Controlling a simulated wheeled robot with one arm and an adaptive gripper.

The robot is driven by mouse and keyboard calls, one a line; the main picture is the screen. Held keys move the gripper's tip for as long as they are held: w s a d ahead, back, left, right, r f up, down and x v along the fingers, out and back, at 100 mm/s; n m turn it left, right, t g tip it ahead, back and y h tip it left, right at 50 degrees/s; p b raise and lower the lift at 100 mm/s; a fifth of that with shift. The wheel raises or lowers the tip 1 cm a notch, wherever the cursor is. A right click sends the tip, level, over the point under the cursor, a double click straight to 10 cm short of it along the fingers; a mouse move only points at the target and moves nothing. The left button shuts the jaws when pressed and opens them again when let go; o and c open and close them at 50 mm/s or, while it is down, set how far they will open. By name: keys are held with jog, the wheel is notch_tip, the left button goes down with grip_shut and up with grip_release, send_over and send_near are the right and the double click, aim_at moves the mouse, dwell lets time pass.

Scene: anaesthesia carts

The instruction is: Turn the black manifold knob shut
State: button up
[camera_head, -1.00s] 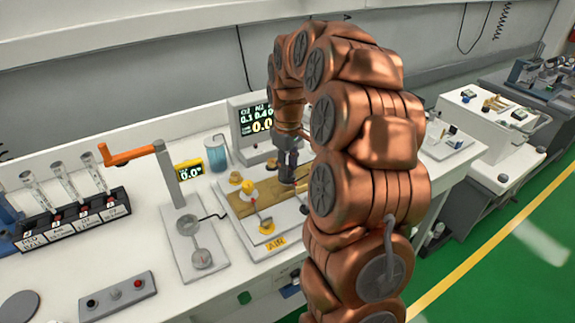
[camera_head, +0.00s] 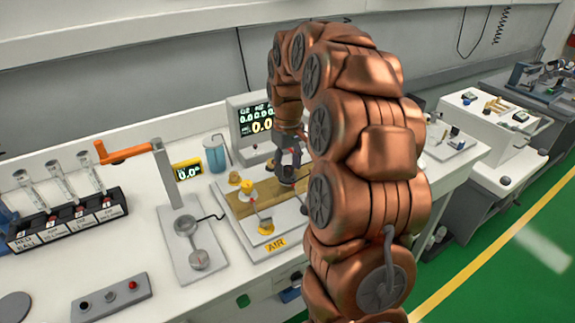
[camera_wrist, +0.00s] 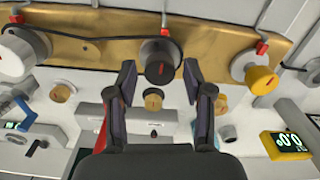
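The black manifold knob (camera_wrist: 160,65), with a red mark on its face, sits on the brass manifold plate (camera_wrist: 105,52) in the wrist view. My gripper (camera_wrist: 159,70) is open, with one dark finger on each side of the knob. Gaps show between the knob and both fingertips, so it is not gripped. In the head view my gripper (camera_head: 288,165) is low over the right part of the brass plate (camera_head: 240,208). The knob is hard to make out there, partly hidden by my gripper and arm.
A yellow knob (camera_wrist: 262,80) and a grey-white knob (camera_wrist: 22,48) flank the black knob along the plate. Red levers stand above them. A monitor (camera_head: 250,125), a blue beaker (camera_head: 217,155) and an orange-handled crank post (camera_head: 165,172) stand close by.

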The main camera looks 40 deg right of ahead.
aim_at(288, 168)
jog(key=shift+o, duration=0.2)
notch_tip(288, 168, up, 12)
dwell(0.8)
dwell(0.5)
jog(key=s+a+f+g+p, duration=0.1)
jog(key=s+a+f+p, duration=0.2)
jog(key=s+a, duration=1.55)
jog(key=s+a+f+p, duration=0.1)
jog(key=s+f, duration=0.4)
jog(key=s, duration=0.7)
jog(key=shift+a+f+m+g, duration=0.15)
jog(key=shift+a+m+g, duration=0.25)
jog(key=shift+a, duration=0.3)
jog(key=shift+d, duration=0.1)
